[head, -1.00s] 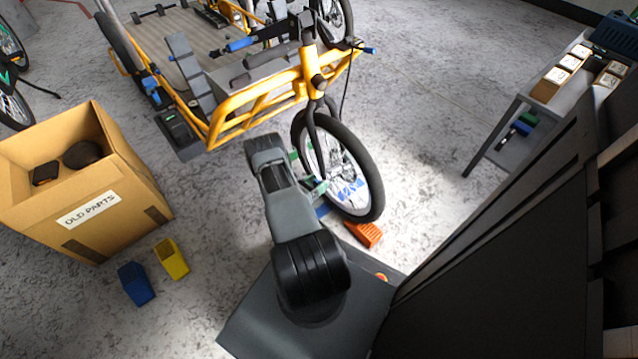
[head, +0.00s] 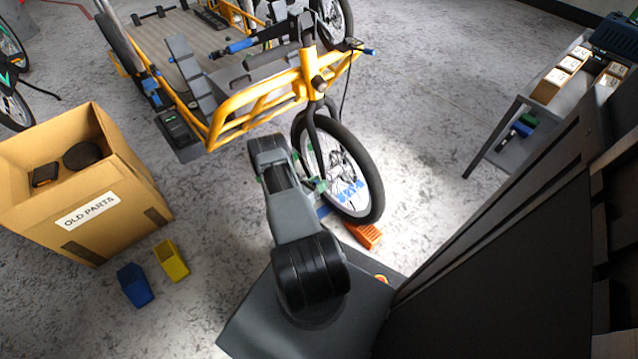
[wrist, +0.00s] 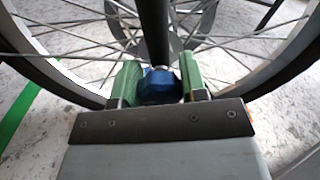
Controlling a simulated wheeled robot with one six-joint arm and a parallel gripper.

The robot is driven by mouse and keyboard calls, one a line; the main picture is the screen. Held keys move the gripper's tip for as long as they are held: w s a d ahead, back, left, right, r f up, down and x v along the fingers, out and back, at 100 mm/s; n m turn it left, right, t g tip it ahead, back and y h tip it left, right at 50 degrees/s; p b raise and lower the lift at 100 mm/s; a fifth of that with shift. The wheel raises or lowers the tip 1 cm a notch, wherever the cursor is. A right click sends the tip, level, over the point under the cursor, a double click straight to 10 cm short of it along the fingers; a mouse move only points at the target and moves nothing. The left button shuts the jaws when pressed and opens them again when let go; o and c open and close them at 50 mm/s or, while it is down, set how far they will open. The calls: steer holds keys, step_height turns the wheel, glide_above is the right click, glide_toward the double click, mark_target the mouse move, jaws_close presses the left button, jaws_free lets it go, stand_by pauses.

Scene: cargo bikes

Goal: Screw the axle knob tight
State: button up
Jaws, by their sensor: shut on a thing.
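In the wrist view, a blue axle knob (wrist: 158,86) sits at the lower end of the dark fork leg (wrist: 154,35), in front of the spoked wheel. My gripper (wrist: 159,83) has green fingers on both sides of the knob and is shut on it. In the head view the front wheel (head: 374,190) of the yellow cargo bike (head: 262,102) stands upright, and my gripper (head: 316,184) is beside its hub, partly hidden by my arm. The knob itself cannot be made out in the head view.
An orange wedge (head: 367,236) lies on the floor against the tyre. A grey bench (head: 514,110) stands at the right. Floor between is open.

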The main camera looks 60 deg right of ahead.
steer(key=shift+m, duration=0.8)
steer(key=o, duration=0.9)
steer(key=p+v, duration=0.2)
steer(key=v, duration=1.2)
steer(key=shift+p, duration=0.3)
